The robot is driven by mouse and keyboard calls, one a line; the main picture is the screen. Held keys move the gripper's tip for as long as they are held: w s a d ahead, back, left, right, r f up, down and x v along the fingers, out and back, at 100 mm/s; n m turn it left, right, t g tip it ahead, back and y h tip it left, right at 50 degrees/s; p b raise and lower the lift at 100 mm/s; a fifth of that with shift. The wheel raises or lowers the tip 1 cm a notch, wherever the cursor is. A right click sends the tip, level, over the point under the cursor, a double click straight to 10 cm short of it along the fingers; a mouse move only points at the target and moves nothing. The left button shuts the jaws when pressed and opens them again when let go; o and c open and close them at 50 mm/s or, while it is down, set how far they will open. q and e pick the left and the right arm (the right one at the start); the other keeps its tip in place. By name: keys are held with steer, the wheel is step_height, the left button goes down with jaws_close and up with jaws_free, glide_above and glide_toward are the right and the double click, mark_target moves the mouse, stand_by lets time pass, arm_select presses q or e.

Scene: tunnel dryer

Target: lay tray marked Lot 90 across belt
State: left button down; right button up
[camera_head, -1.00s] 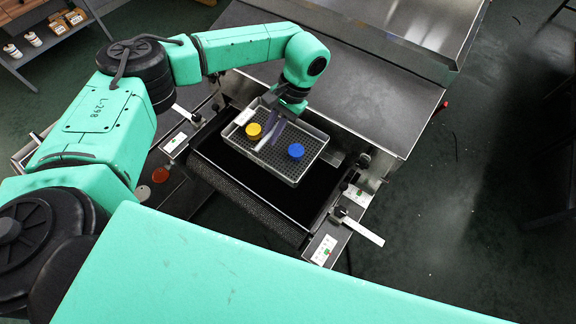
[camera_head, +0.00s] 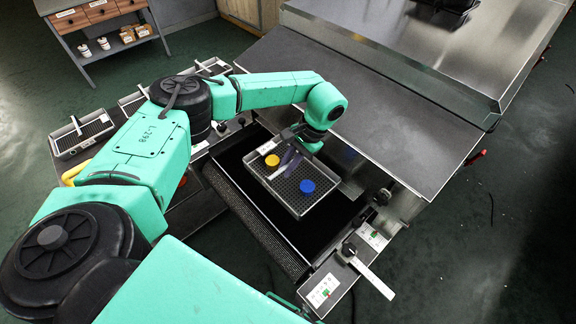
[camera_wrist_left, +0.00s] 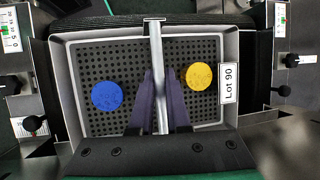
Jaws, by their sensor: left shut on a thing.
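The tray marked Lot 90 (camera_head: 269,190) is a grey, perforated tray with a yellow disc (camera_head: 272,160) and a blue disc (camera_head: 307,186) in it. In the left wrist view its Lot 90 label (camera_wrist_left: 229,84) is on the right rim. My left gripper (camera_head: 291,160) is shut on the grey bar (camera_wrist_left: 158,75) that spans the tray's middle. The tray is over the black belt (camera_head: 325,226), between the side rails; I cannot tell whether it touches the belt. My right gripper is not in view.
The dryer's broad metal top (camera_head: 350,110) lies just behind the belt. Small panels with levers (camera_head: 365,270) flank the belt. Other trays (camera_head: 80,136) stand at the left, and a shelf unit (camera_head: 105,35) is at the back left.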

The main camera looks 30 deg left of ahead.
arm_select(q)
steer(key=shift+d+f, duration=0.15)
steer(key=shift+d, duration=0.15)
steer(key=c, duration=0.9)
jaws_free()
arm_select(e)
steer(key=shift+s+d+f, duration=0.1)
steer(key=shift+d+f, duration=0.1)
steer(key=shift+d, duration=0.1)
arm_select(q)
step_height(320, 180, up, 2)
steer(key=shift+w+r+p, duration=0.1)
steer(key=shift+r+p, duration=0.1)
steer(key=shift+p, duration=0.65)
steer(key=p+v, duration=0.2)
steer(key=v, duration=0.9)
steer(key=shift+d+f, duration=0.1)
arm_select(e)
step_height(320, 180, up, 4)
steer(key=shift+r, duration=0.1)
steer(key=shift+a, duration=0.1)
